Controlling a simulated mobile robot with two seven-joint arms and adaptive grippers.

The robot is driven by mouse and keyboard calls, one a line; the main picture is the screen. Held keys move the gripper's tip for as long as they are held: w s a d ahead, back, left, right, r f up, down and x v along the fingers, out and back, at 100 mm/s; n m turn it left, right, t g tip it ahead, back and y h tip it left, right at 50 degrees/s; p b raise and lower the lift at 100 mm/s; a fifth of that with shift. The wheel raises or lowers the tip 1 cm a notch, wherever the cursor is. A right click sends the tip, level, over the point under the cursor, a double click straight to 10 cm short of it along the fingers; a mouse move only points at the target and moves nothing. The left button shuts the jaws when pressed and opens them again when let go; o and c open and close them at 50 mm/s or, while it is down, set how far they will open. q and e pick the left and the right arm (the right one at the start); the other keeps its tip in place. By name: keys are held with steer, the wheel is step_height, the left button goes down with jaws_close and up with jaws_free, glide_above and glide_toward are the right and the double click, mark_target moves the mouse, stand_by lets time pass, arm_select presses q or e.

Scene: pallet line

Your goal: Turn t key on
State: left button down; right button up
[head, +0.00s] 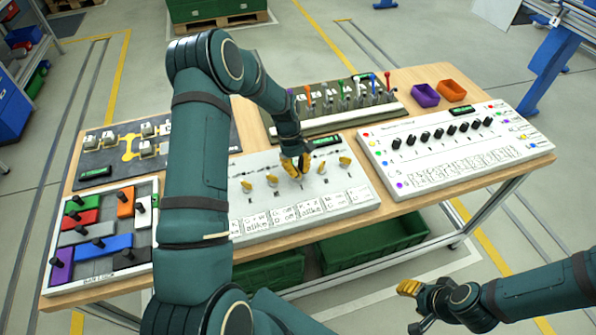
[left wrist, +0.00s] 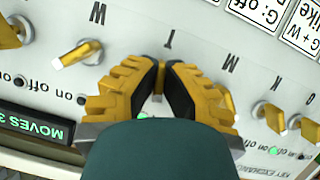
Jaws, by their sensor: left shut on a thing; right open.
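The key panel (head: 262,214) is a pale board with a row of yellow keys in the middle of the table. My left gripper (head: 296,172) is down on this row. In the left wrist view, the left gripper (left wrist: 160,88) is closed in at the spot marked with the letter T (left wrist: 168,40). The T key is mostly hidden between its yellow-and-black fingers, so its angle cannot be told. Neighbouring yellow keys (left wrist: 75,52) stand on both sides. My right gripper (head: 420,300) is open and empty, off the table at lower right.
A knob panel (head: 440,150) lies right, a lever panel (head: 335,120) behind, and a sliding-block board (head: 100,240) at left. Purple (head: 425,95) and orange (head: 451,90) bins stand at the back right. A "MOVES 3" display (left wrist: 35,128) is beside the key row.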

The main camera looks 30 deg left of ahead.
arm_select(q)
steer(key=m+g, duration=0.1)
steer(key=m, duration=0.1)
steer(key=m+y+b, duration=0.1)
steer(key=m, duration=0.2)
steer(key=shift+s+f+m+g, duration=0.1)
steer(key=shift+m+g, duration=0.2)
steer(key=shift+g, duration=0.1)
steer(key=m+y, duration=0.1)
steer(key=m, duration=0.1)
steer(key=m+y+b, duration=0.1)
steer(key=m, duration=0.2)
steer(key=shift+m+g, duration=0.3)
steer(key=c, duration=1.1)
jaws_free()
steer(key=shift+a, duration=0.1)
steer(key=shift+y, duration=0.3)
steer(key=v, duration=1.2)
steer(key=shift+s, duration=0.15)
